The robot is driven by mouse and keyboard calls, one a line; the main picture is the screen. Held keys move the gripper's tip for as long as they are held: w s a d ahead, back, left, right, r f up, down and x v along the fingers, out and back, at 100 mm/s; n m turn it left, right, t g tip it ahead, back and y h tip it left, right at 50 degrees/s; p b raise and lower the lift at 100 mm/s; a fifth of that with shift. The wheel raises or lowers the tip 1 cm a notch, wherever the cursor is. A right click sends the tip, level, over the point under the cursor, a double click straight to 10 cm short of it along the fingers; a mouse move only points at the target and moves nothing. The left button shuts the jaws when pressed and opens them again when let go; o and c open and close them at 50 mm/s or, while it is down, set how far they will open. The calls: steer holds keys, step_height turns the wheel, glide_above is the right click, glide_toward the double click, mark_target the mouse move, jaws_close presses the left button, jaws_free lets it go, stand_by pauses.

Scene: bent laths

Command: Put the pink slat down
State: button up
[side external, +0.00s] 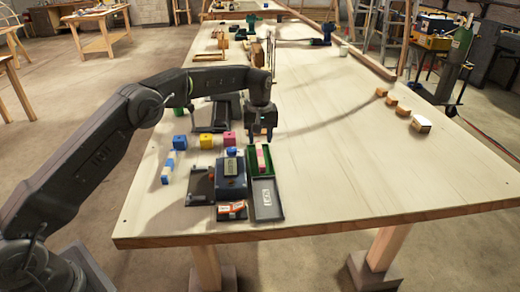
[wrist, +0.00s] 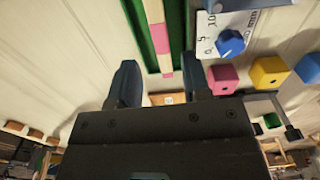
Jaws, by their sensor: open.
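The pink slat (side external: 262,158), banded pink and cream, lies lengthwise in the green tray (side external: 252,169). In the wrist view the slat (wrist: 159,36) runs between the green walls of the tray (wrist: 135,22), its near end just beyond my fingertips. My gripper (side external: 265,136) points down above the table, just past the tray's far end in the side view. In the wrist view my gripper (wrist: 161,78) has its fingers wide apart with nothing between them. The slat's underside is hidden.
A dark blue box (side external: 231,182) stands left of the tray, and a grey lid-like plate (side external: 267,199) lies in front. Pink (side external: 229,138), yellow (side external: 206,141) and blue (side external: 180,141) cubes sit to the left. Several wooden blocks (side external: 420,125) lie far right; the table's right middle is clear.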

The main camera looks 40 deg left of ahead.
step_height(320, 180, up, 6)
steer(key=shift+f, duration=0.1)
step_height(320, 180, up, 6)
steer(key=m, duration=0.1)
glide_above(260, 153)
steer(key=s, duration=0.3)
steer(key=s+d+r+m+t, duration=0.1)
steer(key=s+r+m+t, duration=0.1)
steer(key=s+r, duration=0.45)
steer(key=s+d+r+m+t, duration=0.1)
steer(key=s+r+m, duration=0.15)
steer(key=s, duration=0.65)
steer(key=s+f+m+t, duration=0.1)
steer(key=s+f, duration=0.2)
steer(key=s, duration=0.8)
steer(key=s+f+m+t, duration=0.1)
steer(key=s+f+m, duration=0.1)
steer(key=s, duration=0.9)
steer(key=shift+d+f+t, duration=0.3)
steer(key=shift+f, duration=0.3)
steer(key=shift+s+m, duration=0.1)
steer(key=shift+m, duration=0.15)
